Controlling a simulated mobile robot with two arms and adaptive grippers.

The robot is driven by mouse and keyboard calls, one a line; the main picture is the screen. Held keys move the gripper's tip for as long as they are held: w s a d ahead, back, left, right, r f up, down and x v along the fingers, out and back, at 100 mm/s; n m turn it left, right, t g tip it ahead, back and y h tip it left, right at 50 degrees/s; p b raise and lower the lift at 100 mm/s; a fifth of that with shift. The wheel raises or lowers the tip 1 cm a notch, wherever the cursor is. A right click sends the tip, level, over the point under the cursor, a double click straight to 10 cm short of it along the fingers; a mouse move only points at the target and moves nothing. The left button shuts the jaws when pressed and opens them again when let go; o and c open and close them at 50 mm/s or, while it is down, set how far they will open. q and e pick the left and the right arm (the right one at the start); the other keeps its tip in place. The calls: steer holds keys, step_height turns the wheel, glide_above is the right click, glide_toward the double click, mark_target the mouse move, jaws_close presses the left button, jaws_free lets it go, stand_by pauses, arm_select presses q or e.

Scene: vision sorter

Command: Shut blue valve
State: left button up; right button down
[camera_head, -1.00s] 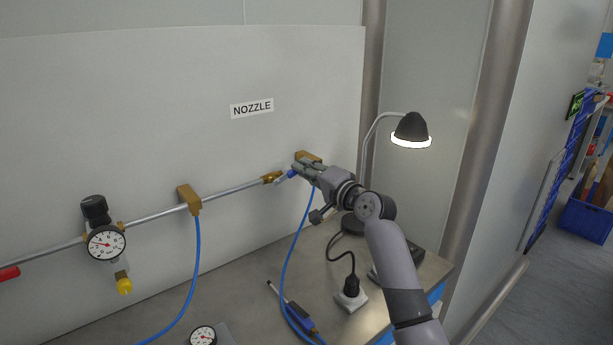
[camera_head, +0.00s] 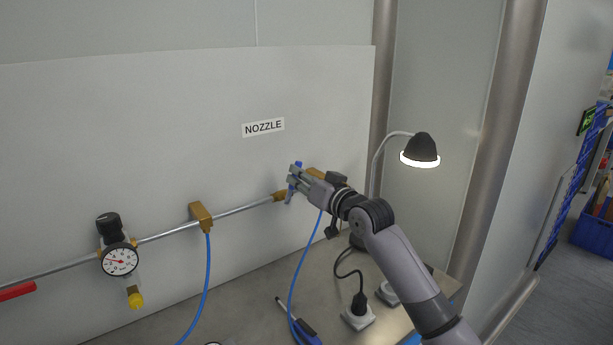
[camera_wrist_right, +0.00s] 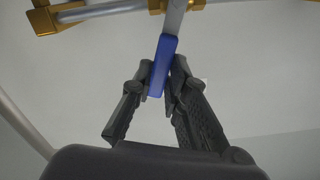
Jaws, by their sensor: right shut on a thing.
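The blue valve handle (camera_head: 298,165) is on the wall pipe under the NOZZLE sign, beside a brass fitting (camera_head: 280,196). It stands nearly upright, across the pipe. In the right wrist view the blue handle (camera_wrist_right: 162,62) sits between the two fingers, its grey stem running up to the brass valve body (camera_wrist_right: 180,4). My right gripper (camera_head: 294,180) is shut on the handle, and it also shows in the right wrist view (camera_wrist_right: 163,82). The gripper partly hides the handle and valve in the head view. My left gripper is out of view.
A brass block (camera_head: 201,216) with a blue hose (camera_head: 207,270) and a pressure gauge (camera_head: 120,261) are further left on the pipe. A red handle (camera_head: 15,291) is at far left. A lit lamp (camera_head: 421,152) stands right of my gripper. Plugs and a pen-like tool (camera_head: 298,322) lie on the bench.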

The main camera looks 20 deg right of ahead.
steer(key=shift+s+a+r+n+p, duration=0.1)
steer(key=shift+s+a+n+p, duration=0.15)
steer(key=shift+a+n, duration=0.55)
steer(key=shift+s+a+n+p, duration=0.15)
steer(key=shift+a+n+p, duration=0.2)
steer(key=shift+n, duration=0.85)
steer(key=c, duration=1.6)
jaws_free()
steer(key=shift+o, duration=0.2)
steer(key=v, duration=1.2)
steer(key=shift+r, duration=0.1)
